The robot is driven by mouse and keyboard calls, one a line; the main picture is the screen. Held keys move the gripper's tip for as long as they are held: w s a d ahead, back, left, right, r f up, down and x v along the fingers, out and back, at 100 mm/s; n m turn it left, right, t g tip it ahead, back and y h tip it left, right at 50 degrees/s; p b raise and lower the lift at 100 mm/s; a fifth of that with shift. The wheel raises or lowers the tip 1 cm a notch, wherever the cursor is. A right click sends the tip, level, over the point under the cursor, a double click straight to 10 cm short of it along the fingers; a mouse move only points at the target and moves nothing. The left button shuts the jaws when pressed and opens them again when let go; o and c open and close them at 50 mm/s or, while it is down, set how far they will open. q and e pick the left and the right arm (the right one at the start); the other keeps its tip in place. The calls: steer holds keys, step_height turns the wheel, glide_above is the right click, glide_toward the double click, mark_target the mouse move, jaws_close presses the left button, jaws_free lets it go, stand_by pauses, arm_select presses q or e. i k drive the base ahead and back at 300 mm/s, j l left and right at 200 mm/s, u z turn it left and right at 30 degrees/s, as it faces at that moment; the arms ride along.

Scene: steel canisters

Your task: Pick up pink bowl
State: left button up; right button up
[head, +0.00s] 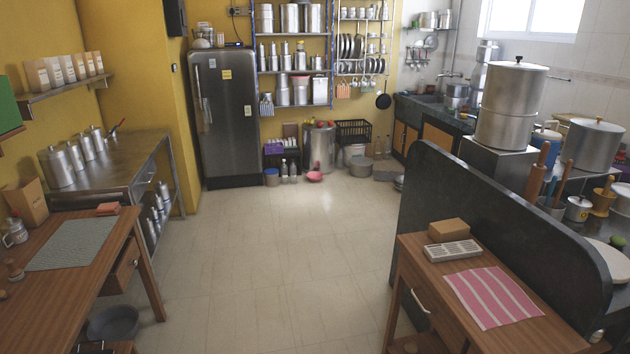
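A small pink bowl (314,176) sits on the tiled floor near the back wall, in front of a large steel canister. It is far off and small in the head view. Neither of my grippers shows in this view.
The floor (270,240) in the middle is clear up to the bowl. A wooden table (75,290) and steel counter stand left, a wooden cabinet (450,270) and dark partition (480,220) right. A grey fridge (225,115) and steel canister (320,150) stand at the back.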

mark_target(313, 176)
steer(key=i+j+u, duration=0.15)
steer(key=i, duration=0.3)
steer(key=i+j+u, duration=0.2)
steer(key=i, duration=1.35)
steer(key=i+l+u, duration=0.1)
steer(key=i, duration=0.95)
steer(key=i+z, duration=0.2)
steer(key=i, duration=0.35)
steer(key=i+z, duration=0.15)
steer(key=i, duration=0.4)
steer(key=i+j+z, duration=0.2)
steer(key=i, duration=0.3)
steer(key=i+j+z, duration=0.2)
steer(key=i, duration=0.35)
steer(key=i+z, duration=0.5)
steer(key=i, duration=1.25)
steer(key=i+l+u, duration=0.1)
steer(key=i+u, duration=0.4)
steer(key=i+l+u, duration=0.3)
steer(key=u, duration=0.2)
steer(key=i+l+u, duration=0.5)
steer(key=k, duration=0.05)
